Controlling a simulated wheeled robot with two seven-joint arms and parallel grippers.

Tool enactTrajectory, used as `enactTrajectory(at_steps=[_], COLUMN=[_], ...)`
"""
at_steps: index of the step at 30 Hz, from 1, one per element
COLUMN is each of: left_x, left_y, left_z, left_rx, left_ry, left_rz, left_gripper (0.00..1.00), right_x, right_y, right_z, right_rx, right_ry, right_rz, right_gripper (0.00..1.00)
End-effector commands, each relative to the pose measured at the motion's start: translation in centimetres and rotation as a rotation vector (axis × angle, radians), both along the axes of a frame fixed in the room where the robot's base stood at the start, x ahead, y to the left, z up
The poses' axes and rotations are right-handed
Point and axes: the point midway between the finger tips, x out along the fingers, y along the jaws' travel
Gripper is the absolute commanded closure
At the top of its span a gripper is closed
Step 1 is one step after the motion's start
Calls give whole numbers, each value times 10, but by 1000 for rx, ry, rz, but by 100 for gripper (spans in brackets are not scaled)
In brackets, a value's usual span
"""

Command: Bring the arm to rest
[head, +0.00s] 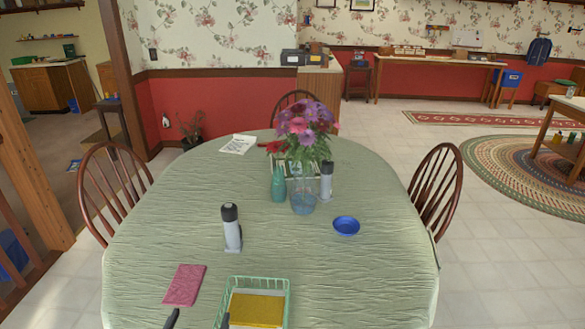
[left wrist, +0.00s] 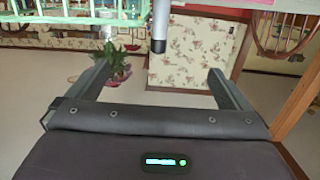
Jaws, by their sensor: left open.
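My left gripper (head: 198,319) reaches in at the bottom edge of the head view, over the near edge of the table (head: 155,250). Its two dark fingertips stand apart, with nothing seen between them. In the left wrist view the left gripper (left wrist: 158,68) also shows its fingers spread and empty. A pink booklet (head: 185,284) lies just beyond the left fingertip. A green basket (head: 287,300) holding a yellow item (head: 257,308) stands by the right fingertip. Most of my left arm is out of the head view. My right gripper is in neither view.
A grey bottle with a black top (head: 232,232) stands upright beyond the booklet. Farther back are a flower vase (head: 303,200), a teal bottle (head: 278,184), another grey bottle (head: 326,184) and a blue bowl (head: 346,226). Chairs surround the table. Its right front is clear.

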Motion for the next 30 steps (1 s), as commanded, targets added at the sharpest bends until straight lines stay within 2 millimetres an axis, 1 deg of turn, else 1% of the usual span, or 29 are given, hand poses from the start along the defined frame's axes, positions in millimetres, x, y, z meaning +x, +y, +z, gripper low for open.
enactTrajectory(at_steps=[1, 4, 8, 11, 14, 18, 24, 30], left_x=[-1, -4, -12, -23, -42, -79, -121, -155], left_y=[-1, -4, -7, -10, -14, -17, -18, -18], left_z=[0, -2, -6, -7, -8, -6, 1, 11], left_rx=[2, 7, 18, 30, 48, 78, 109, 134], left_ry=[26, 97, 211, 325, 478, 700, 908, 1056], left_rz=[-3, -7, -15, -22, -33, -50, -67, -78], left_gripper=[0, 0, 0, 0, 0, 0, 0, 0], right_x=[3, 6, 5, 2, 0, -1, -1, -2], right_y=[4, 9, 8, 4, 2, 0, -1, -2], right_z=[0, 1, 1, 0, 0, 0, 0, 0], right_rx=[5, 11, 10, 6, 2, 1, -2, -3], right_ry=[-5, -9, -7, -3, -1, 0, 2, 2], right_rz=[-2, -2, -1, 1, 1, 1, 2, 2], right_gripper=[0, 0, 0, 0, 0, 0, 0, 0])
